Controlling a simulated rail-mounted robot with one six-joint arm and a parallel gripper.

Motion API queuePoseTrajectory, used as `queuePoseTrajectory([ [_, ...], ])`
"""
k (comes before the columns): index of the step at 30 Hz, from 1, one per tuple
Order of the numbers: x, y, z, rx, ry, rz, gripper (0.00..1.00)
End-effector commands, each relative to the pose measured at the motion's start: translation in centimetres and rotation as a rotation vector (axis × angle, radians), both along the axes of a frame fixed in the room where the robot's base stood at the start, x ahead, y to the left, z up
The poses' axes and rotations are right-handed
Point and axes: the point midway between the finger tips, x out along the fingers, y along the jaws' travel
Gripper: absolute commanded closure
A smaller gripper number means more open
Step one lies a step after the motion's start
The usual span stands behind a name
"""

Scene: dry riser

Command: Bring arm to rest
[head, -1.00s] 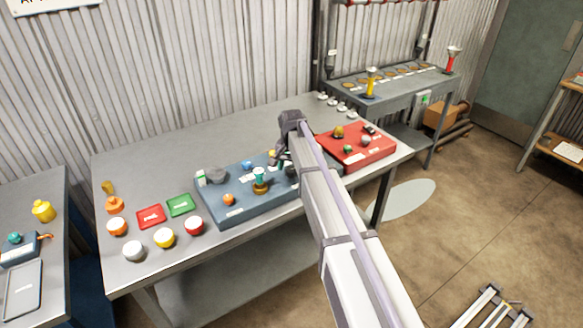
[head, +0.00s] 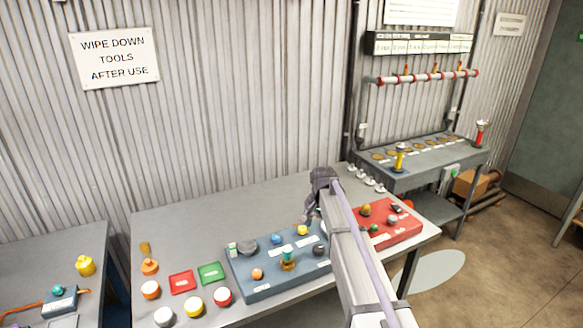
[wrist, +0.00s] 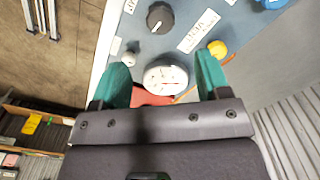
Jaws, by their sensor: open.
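My gripper (head: 308,216) hangs over the right back part of the blue panel (head: 264,292) on the bench, with my arm reaching in from the lower right. In the wrist view its two green fingers (wrist: 164,74) are spread apart with nothing held between them. A round white dial gauge (wrist: 166,76) shows beyond the gap between the fingers. A black knob (wrist: 160,17) and a yellow knob (wrist: 217,48) are near it on the panel. My arm hides part of the panel's right side in the head view.
A red tray-like panel (head: 403,233) with several small parts lies right of my arm. Red (head: 183,282) and green (head: 211,273) trays and several coloured caps lie on the left of the bench. A grey rack table (head: 425,160) stands behind right. The back left of the bench is clear.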

Motion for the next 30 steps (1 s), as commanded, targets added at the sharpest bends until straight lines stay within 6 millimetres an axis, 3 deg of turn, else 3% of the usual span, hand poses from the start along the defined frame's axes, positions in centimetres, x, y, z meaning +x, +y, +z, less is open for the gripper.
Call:
queuePoseTrajectory([
  [2,-4.8,0.0,0.0,0.0,0.001,0.138,0.3],
  [6,-17.2,0.0,0.0,-0.001,0.001,0.376,0.3],
  [9,-24.9,0.0,0.0,-0.001,0.001,0.486,0.3],
  [12,-29.7,-0.1,0.0,-0.001,0.001,0.519,0.3],
  [15,-31.5,-0.1,0.0,-0.001,0.001,0.516,0.3],
  [30,-31.1,-0.1,0.0,-0.001,0.001,0.513,0.3],
])
